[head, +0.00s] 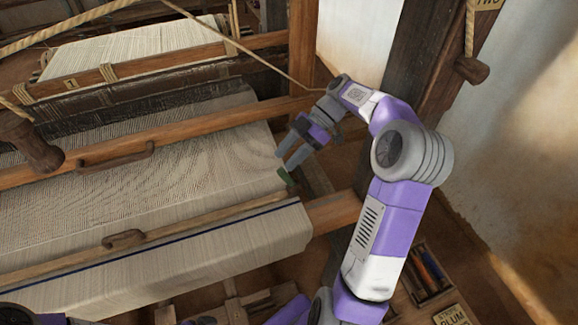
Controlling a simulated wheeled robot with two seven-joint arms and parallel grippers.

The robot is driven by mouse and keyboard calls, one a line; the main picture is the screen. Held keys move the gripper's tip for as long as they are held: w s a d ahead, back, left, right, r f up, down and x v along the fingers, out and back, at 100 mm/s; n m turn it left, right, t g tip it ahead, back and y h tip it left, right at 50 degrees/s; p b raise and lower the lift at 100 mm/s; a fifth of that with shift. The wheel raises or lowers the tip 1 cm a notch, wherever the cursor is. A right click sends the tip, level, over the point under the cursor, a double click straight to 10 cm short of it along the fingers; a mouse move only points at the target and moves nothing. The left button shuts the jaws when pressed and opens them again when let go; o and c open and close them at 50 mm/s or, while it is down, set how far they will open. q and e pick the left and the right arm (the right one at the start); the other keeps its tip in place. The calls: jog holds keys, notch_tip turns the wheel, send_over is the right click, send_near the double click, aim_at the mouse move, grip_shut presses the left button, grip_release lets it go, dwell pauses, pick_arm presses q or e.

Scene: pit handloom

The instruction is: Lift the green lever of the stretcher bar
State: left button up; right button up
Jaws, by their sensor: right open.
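The green lever (285,177) is a small dark green piece at the right edge of the woven cloth (200,190). The stretcher bar (190,222) appears to be the thin pale wooden strip lying across the cloth, with its right end near the lever. My right gripper (286,160) is open, its two grey fingers pointing down and left. Its fingertips are just above the lever in the picture; I cannot tell whether they touch it. Nothing shows between the fingers. My left gripper is not in view.
A wooden beam (190,136) with a brown handle (115,158) crosses above the cloth. A rope (240,50) slants down toward my right wrist. A thick dark post (405,60) stands behind my right arm. A compartmented box (428,272) lies at lower right.

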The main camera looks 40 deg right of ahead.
notch_tip(320, 180, up, 2)
jog(key=shift+r, duration=0.1)
jog(key=shift+c, duration=0.5)
